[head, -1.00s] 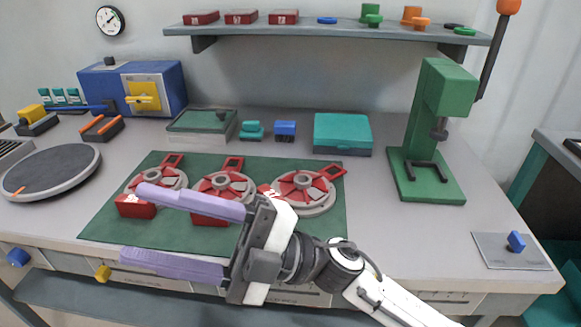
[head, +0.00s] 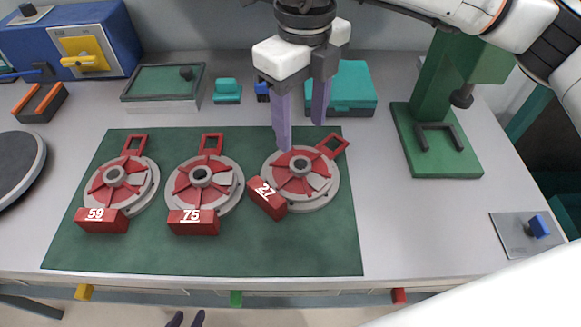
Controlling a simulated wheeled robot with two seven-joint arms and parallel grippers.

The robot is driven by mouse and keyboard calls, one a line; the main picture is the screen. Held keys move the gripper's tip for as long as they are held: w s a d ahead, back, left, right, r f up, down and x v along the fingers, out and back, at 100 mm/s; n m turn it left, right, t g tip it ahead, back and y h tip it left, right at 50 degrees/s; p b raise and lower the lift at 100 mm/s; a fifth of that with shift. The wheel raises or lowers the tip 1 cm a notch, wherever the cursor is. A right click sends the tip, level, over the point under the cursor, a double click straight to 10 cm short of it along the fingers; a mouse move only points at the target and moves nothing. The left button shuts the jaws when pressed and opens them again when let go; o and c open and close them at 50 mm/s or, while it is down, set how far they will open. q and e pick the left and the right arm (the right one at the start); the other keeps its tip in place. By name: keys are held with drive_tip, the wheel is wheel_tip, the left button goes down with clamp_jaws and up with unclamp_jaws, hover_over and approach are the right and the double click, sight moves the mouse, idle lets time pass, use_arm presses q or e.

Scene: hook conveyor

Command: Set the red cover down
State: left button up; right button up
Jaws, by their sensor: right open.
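Three round grey parts with red spoked covers lie on a green mat (head: 300,245). Each has a red square loop behind it and a red numbered block in front. The left cover (head: 103,190) is by block 59 (head: 102,220). The middle cover (head: 190,182) is by block 75 (head: 193,222). The right cover (head: 312,180) is by block 27 (head: 267,198), which sits turned. My right gripper (head: 302,130) is open and empty at the back edge of the right part; contact is unclear.
Behind the mat are a green-topped tray (head: 163,86), a small teal piece (head: 227,91) and a teal box (head: 350,88). A green press (head: 437,135) stands right. A grey plate (head: 515,233) with a blue knob is at far right.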

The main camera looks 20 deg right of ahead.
sight(300, 163)
wheel_tip(300, 163, down, 3)
drive_tip(key=shift+s+r, duration=0.15)
drive_tip(key=f, duration=0.1)
drive_tip(key=f+p, duration=0.1)
drive_tip(key=f, duration=0.2)
drive_tip(key=shift+s+f, duration=0.15)
drive_tip(key=shift+s, duration=0.15)
drive_tip(key=shift+a+f+p, duration=0.1)
drive_tip(key=shift+f+p, duration=0.2)
drive_tip(key=shift+f, duration=0.1)
drive_tip(key=shift+c, duration=0.3)
clamp_jaws()
drive_tip(key=shift+w+r, duration=0.1)
drive_tip(key=shift+r, duration=0.05)
